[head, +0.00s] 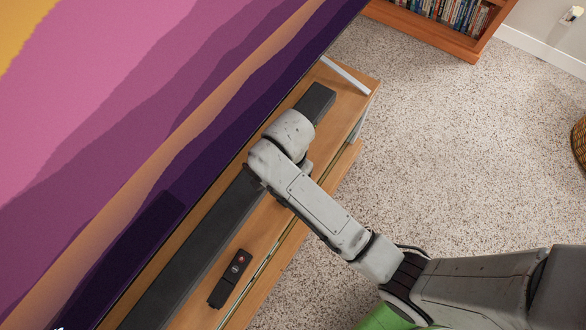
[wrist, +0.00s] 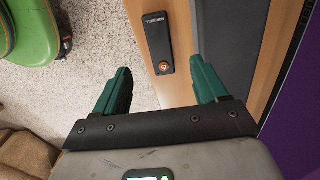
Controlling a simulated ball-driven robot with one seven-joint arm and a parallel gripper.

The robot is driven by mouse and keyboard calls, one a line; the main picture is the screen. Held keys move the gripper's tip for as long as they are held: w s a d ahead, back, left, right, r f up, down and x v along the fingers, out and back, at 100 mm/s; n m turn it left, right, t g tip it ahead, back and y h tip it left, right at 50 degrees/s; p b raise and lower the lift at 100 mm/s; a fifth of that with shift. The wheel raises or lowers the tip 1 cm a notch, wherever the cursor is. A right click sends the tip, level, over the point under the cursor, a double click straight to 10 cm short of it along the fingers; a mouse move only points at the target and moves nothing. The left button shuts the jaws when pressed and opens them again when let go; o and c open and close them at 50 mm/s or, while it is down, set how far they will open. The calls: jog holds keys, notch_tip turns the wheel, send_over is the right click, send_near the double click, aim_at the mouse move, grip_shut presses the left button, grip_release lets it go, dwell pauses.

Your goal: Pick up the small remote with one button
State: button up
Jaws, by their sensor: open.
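A small dark remote (wrist: 157,40) lies flat on the wooden cabinet top in the wrist view. It has one round orange-red button at its near end and pale lettering at its far end. In the head view a dark remote (head: 230,278), which appears to be the same one, lies at the lower left with a red button and a grey round mark. My gripper (wrist: 161,66) is open and empty. In the wrist view its green fingers appear on either side of the remote's button end, not touching it. In the head view my arm hides the fingers.
A long dark soundbar (head: 190,262) runs beside the remote on the cabinet (head: 350,105). A large television (head: 110,130) rises behind it. Carpeted floor (head: 430,130) is open in front of the cabinet, and a bookshelf (head: 440,30) stands at the top.

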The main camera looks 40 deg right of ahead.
notch_tip(320, 180, down, 9)
jog(key=shift+d+f+b, duration=0.1)
jog(key=shift+b, duration=0.65)
jog(key=shift+c, duration=0.4)
jog(key=c, duration=1.1)
